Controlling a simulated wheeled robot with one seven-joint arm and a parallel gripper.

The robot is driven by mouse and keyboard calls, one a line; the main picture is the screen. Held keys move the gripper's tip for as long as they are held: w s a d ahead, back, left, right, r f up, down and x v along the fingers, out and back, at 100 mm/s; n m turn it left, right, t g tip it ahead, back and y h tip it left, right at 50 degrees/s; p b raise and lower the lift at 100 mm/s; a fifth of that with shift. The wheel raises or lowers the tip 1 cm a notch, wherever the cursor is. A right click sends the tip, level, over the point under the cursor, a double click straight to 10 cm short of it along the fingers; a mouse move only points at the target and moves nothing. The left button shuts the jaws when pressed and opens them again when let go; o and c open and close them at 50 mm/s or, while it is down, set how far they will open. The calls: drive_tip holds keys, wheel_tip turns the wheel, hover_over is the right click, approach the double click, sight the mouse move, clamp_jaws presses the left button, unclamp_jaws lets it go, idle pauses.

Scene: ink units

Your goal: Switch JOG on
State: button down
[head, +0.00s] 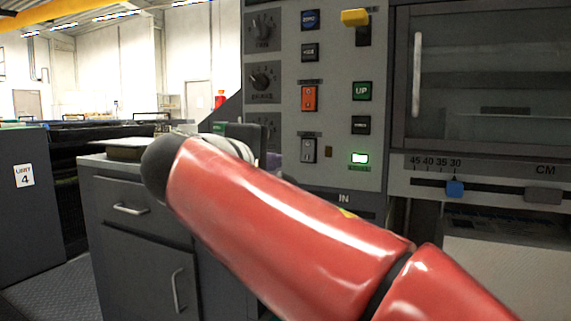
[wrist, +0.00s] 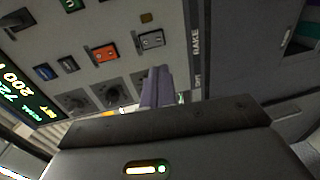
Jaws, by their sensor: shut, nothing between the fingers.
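The control panel (head: 335,100) carries two rocker switches, an orange one (head: 309,98) and a dark grey one (head: 309,149) below it. In the wrist view the orange rocker (wrist: 105,52) and the grey rocker (wrist: 150,39) sit side by side. I cannot read which is labelled JOG, nor the rocker positions. A small dull amber lamp (head: 328,152) is beside the grey rocker. My gripper (wrist: 158,70) is shut and empty, its tips appearing just below the grey rocker in the wrist view; contact cannot be told. In the head view my red arm hides the gripper.
Several knobs (head: 262,77), a blue button (head: 310,19), a green UP button (head: 362,91), a lit green indicator (head: 360,158) and a yellow-handled lever (head: 355,17) crowd the panel. A grey cabinet (head: 140,230) stands left. A blue slider (head: 454,188) is at right.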

sight(307, 159)
idle(0.3)
drive_tip(key=p+x, duration=0.1)
drive_tip(key=x, duration=1.3)
drive_tip(key=shift+w+d, duration=0.1)
drive_tip(key=shift+w, duration=0.1)
drive_tip(key=shift+f, duration=0.1)
